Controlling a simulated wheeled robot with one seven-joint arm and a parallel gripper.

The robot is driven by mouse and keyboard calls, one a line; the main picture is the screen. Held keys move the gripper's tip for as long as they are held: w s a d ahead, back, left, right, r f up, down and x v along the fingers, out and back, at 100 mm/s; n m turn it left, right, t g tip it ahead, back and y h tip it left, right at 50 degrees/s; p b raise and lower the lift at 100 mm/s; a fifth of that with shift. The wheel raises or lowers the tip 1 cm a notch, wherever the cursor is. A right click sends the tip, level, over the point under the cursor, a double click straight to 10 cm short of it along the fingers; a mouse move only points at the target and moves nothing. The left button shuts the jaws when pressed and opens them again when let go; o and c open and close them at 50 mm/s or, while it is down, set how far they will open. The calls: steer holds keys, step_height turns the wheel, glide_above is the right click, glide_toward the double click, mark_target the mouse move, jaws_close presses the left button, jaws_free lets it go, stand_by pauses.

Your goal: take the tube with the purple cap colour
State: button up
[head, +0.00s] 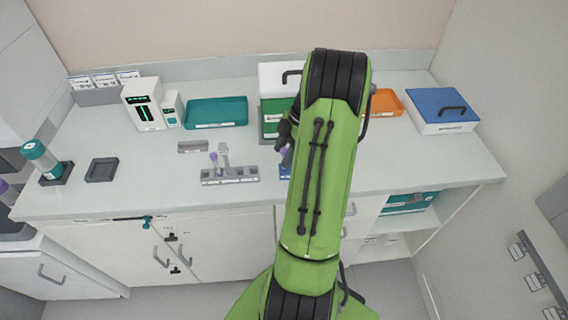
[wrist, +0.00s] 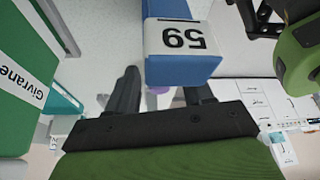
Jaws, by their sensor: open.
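A tube with a purple cap (head: 213,157) stands in a grey rack (head: 240,180) on the counter, left of my gripper. A second purple patch (head: 284,152) shows just below my gripper (head: 284,138), above a blue block (head: 285,172) mostly hidden by my arm. In the wrist view my gripper (wrist: 163,85) is open, its dark fingers apart. The blue block (wrist: 178,45), labelled 59, is just past the fingertips. A small purple patch (wrist: 158,90) shows between the fingers, partly hidden; I cannot tell which tube it belongs to.
A green-fronted white box (head: 272,108) is behind the gripper. A teal tray (head: 216,112), an orange tray (head: 386,102) and a blue-lidded box (head: 442,108) stand farther back. A teal-capped bottle (head: 40,158) stands far left. The counter's left front is mostly clear.

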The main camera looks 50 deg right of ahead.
steer(key=shift+x, duration=1.15)
steer(key=shift+w, duration=0.1)
steer(key=c, duration=0.9)
steer(key=shift+r, duration=0.15)
step_height(320, 180, up, 10)
steer(key=shift+f+p, duration=0.1)
steer(key=shift+p, duration=0.8)
